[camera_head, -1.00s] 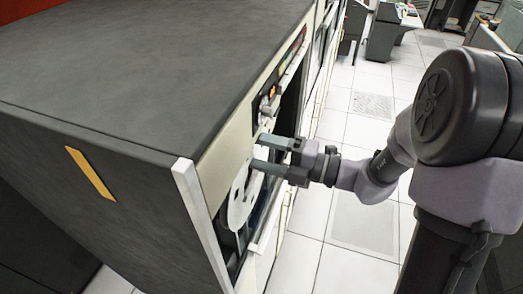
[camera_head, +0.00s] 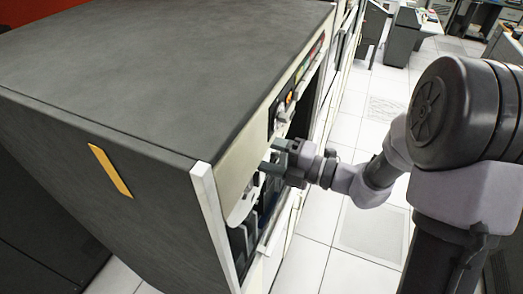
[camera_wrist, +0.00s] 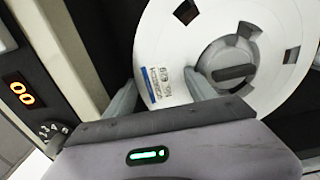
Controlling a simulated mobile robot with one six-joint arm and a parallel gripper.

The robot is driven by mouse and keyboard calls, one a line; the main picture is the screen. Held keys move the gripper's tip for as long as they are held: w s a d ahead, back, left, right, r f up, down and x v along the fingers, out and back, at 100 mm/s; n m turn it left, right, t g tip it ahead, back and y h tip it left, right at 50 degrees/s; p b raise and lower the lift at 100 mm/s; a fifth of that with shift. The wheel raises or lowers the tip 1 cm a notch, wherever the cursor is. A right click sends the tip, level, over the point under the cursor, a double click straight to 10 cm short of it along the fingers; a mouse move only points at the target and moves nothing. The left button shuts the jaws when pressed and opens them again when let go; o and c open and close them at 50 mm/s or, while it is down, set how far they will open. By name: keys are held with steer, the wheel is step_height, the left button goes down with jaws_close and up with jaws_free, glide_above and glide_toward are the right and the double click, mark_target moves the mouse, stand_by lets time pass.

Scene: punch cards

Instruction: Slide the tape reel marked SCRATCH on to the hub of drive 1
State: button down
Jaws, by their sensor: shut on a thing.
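A white tape reel (camera_wrist: 285,98) with dark slots fills the upper right of the wrist view. Its blue-and-white label (camera_wrist: 165,85) is upside down, and I cannot read a name on it surely. My gripper (camera_wrist: 160,80) is shut on the reel, with its fingers on either side of the label. A grey round centre with a dark bar (camera_wrist: 234,73) shows in the middle of the reel; I cannot tell how far the reel is on a hub. In the head view the reel (camera_head: 242,206) is mostly hidden inside the tape drive cabinet's front (camera_head: 236,165).
A panel with an orange "00" display (camera_wrist: 20,92) and a numbered dial (camera_wrist: 57,130) stands left of my gripper in the wrist view. The cabinet's grey top (camera_head: 160,70) is clear. White tiled floor (camera_head: 350,150) lies open to the right.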

steer(key=shift+w+a+r, duration=0.1)
steer(key=shift+w+a, duration=0.15)
steer(key=shift+a, duration=0.45)
steer(key=shift+c, duration=1.1)
jaws_free()
steer(key=shift+c, duration=1.3)
steer(key=p+v, duration=0.1)
steer(key=v, duration=0.9)
